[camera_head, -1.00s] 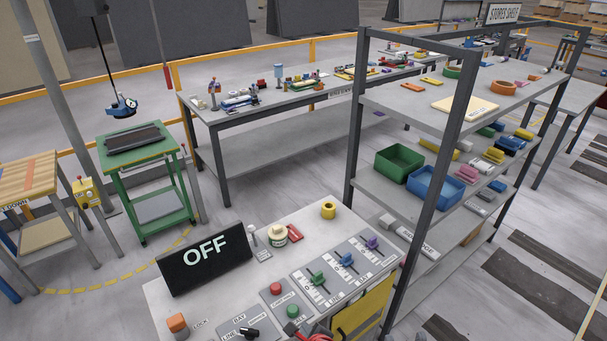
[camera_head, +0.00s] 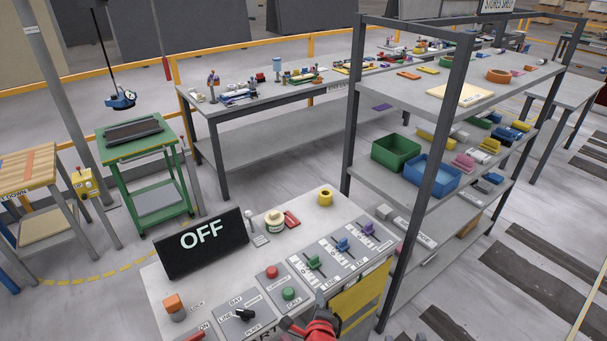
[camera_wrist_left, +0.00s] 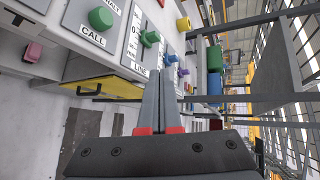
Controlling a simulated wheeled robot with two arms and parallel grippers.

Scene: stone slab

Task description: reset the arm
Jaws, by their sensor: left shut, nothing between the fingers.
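My left gripper (camera_head: 292,326) shows at the bottom edge of the head view, with red parts and grey fingers. It is over the front edge of the control desk (camera_head: 299,217), below the green CALL button (camera_head: 291,293). In the left wrist view its two grey fingers (camera_wrist_left: 160,90) lie together, shut and empty. The green button (camera_wrist_left: 101,18) and a green slider knob (camera_wrist_left: 150,38) show beyond them, apart from the fingers. My right gripper is in neither view.
The desk carries an OFF sign (camera_head: 202,243), a red button (camera_head: 272,272), a black selector (camera_head: 244,314), an orange knob (camera_head: 173,302) and a yellow ring (camera_head: 325,197). A yellow panel (camera_head: 361,298) is on its front. A grey shelf rack (camera_head: 457,103) stands close on the right.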

